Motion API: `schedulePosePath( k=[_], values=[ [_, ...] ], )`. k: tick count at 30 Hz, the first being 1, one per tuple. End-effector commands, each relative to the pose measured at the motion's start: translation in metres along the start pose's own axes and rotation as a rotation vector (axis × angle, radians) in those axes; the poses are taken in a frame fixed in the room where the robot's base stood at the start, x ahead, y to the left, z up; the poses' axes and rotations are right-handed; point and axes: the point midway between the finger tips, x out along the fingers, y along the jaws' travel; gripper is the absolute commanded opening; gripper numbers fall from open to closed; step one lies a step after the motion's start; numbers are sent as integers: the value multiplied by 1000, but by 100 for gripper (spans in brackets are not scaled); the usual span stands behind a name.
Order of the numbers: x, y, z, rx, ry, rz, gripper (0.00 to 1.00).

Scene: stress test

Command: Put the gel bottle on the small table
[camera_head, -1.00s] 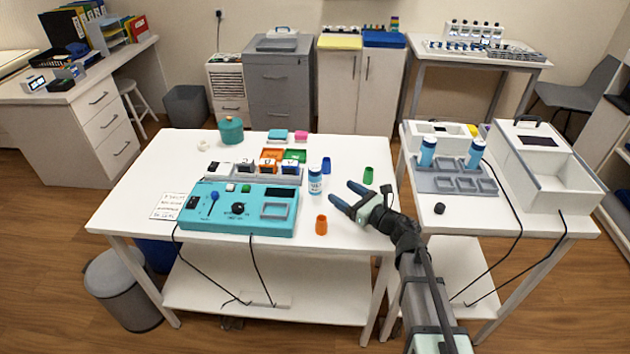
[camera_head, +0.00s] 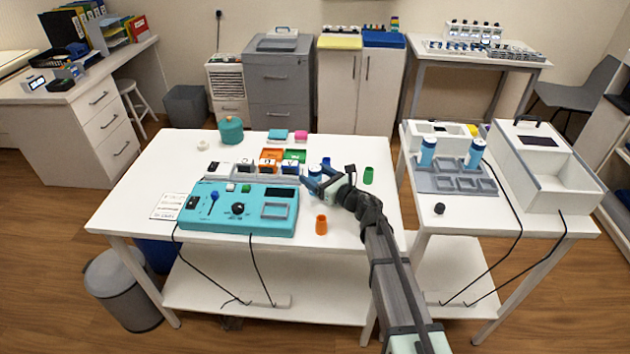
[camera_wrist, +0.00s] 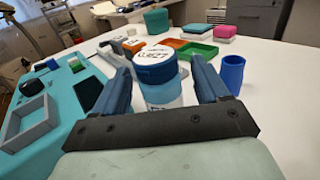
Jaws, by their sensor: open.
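The gel bottle (camera_wrist: 155,72), pale with a blue cap and a white label on top, stands upright on the white table (camera_head: 150,180), just right of the teal device. My gripper (camera_head: 318,178) is open around it. In the wrist view the bottle stands between the two blue fingers of my gripper (camera_wrist: 155,90), with a gap visible at the right finger. The bottle's lower part is hidden behind my gripper. A smaller table (camera_head: 428,220) at the right, with a grey rack on it, may be the small table.
A teal device (camera_head: 240,210) lies left of my gripper. An orange cup (camera_head: 321,225), a green cup (camera_head: 368,175) and a blue cup (camera_wrist: 232,74) stand close by. The grey rack (camera_head: 455,180) holds two blue bottles. A white box (camera_head: 545,170) stands beside it.

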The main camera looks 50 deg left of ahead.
Motion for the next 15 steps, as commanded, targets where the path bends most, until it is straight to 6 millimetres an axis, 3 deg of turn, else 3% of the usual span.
schedulePosePath(
  k=[8, 15],
  values=[
    [6, 0, 0, 0, 0, 0, 74],
    [6, 0, 0, 0, 0, 0, 52]
  ],
)
